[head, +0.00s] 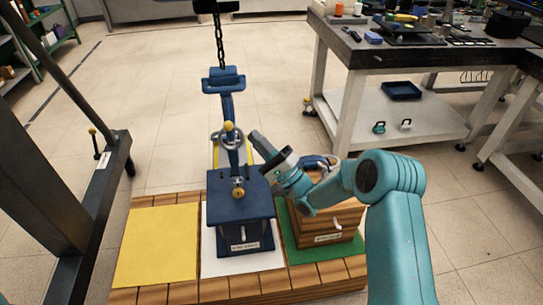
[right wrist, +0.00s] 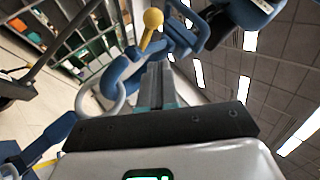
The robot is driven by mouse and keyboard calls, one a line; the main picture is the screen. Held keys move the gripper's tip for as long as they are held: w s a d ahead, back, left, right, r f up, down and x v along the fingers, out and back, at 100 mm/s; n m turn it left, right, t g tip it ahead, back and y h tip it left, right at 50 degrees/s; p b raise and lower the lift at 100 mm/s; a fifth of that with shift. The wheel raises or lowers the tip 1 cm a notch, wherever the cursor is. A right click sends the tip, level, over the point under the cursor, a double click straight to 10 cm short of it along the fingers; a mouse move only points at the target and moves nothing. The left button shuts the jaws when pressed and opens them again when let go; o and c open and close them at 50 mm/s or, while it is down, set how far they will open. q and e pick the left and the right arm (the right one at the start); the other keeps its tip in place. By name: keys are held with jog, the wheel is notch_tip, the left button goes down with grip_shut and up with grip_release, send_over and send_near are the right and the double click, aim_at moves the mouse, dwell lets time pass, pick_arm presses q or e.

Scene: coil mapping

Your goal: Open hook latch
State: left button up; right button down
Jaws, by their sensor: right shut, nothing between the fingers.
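A blue hook (head: 227,105) hangs from a dark chain (head: 219,40) in the head view. A yellow-knobbed lever (head: 229,127) is on its lower part, beside a grey ring. In the right wrist view the yellow knob (right wrist: 153,18) is just beyond my fingertips, and the blue hook (right wrist: 120,70) curves left of them. My right gripper (head: 254,136) is shut and empty, just right of the hook; its fingers also show in the right wrist view (right wrist: 158,78). I cannot tell whether it touches the lever. Whether the latch is open is unclear. My left gripper is not in view.
A blue box (head: 225,205) with a yellow-tipped post stands on a white mat (head: 212,262) below the hook. A wooden block (head: 335,217) stands right, on a green mat (head: 290,240). The yellow mat (head: 158,245) is bare. A workbench (head: 345,48) is behind right.

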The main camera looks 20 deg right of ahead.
jog(key=shift+w+a+r, duration=0.1)
jog(key=shift+a+r, duration=0.5)
jog(key=shift+a, duration=0.3)
jog(key=shift+w+a+r, duration=0.1)
jog(key=shift+a+r, duration=0.5)
jog(key=shift+a, duration=0.3)
jog(key=shift+s+r+m+h+p, duration=0.25)
jog(key=shift+r+m+h+p, duration=0.15)
jog(key=shift+m+h+p, duration=0.25)
